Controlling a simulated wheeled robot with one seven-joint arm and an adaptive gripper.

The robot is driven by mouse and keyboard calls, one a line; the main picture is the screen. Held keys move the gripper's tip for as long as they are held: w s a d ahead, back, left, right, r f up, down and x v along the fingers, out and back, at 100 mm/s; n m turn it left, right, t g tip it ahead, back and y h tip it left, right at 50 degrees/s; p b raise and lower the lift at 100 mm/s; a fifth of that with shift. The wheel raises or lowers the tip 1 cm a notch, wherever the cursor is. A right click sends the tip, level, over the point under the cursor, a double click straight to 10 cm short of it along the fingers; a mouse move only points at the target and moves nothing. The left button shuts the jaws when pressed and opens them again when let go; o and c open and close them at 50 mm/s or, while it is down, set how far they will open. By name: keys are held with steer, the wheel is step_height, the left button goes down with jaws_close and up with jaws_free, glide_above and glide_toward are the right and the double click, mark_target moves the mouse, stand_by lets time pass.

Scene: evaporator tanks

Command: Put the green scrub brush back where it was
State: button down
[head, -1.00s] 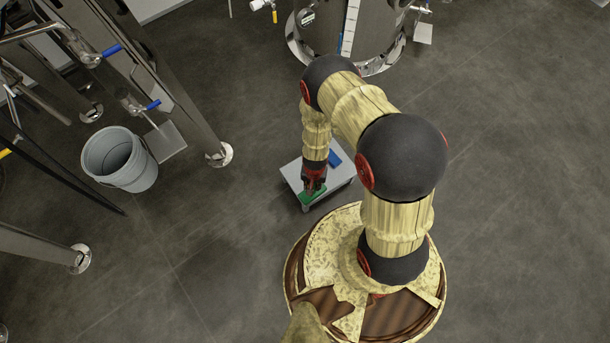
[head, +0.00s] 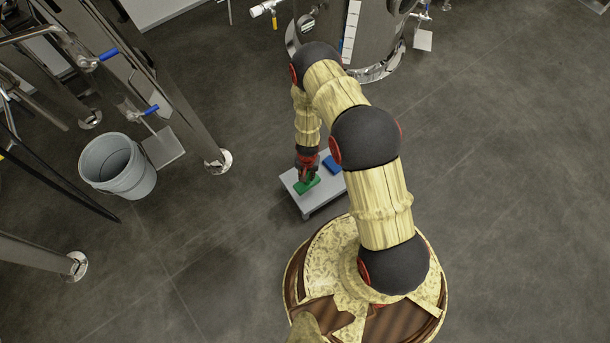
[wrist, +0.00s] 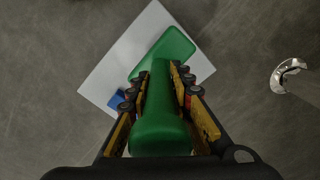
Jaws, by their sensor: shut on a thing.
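The green scrub brush (head: 307,185) shows over the near left part of a small grey-white table. In the wrist view its flat green head (wrist: 172,52) lies beyond the fingertips and its thick green handle (wrist: 160,128) runs back between the fingers. My gripper (head: 307,172) points down and is shut on the handle; in the wrist view the fingers (wrist: 160,80) press on both sides of it. I cannot tell whether the brush touches the table top or hangs just above it. The bristles are hidden.
The low table (head: 322,196) also holds a blue object (head: 332,164), just right of the brush. A grey bucket (head: 118,167) stands on the floor at left, near metal frame legs. A steel tank (head: 362,35) stands behind the table. The floor right of my arm is clear.

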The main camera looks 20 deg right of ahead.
steer(key=shift+w+d+f+b, duration=0.1)
steer(key=shift+w+f+b, duration=0.05)
steer(key=shift+w+f, duration=0.8)
steer(key=shift+w+d+f+b, duration=0.1)
steer(key=shift+w+f+b, duration=0.05)
steer(key=shift+w+f, duration=0.7)
steer(key=shift+f, duration=0.25)
steer(key=shift+w+f+b, duration=0.1)
steer(key=shift+f+b, duration=0.6)
steer(key=shift+f, duration=1.1)
steer(key=c, duration=1.6)
jaws_free()
